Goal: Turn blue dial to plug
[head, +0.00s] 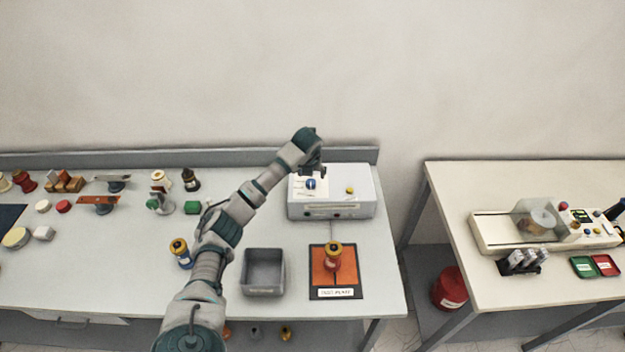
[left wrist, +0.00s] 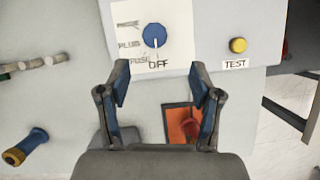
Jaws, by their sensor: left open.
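The blue dial (head: 311,184) sits on the white label panel on top of the grey test box (head: 345,205). In the left wrist view the blue dial (left wrist: 154,36) has its white pointer line toward "OFF", with "PLUG" and "FUSE" lettering to its left. My left gripper (left wrist: 160,85) is open and empty, its two fingers apart just below the dial in that view and not touching it. In the head view my left gripper (head: 312,170) is over the box beside the dial. The right gripper is in neither view.
A yellow button (left wrist: 238,45) marked "TEST" is right of the dial. In front of the box are an orange test place (head: 348,264) holding a bushing (head: 333,256) and an empty grey bin (head: 262,272). A second table (head: 450,190) stands right, across a gap.

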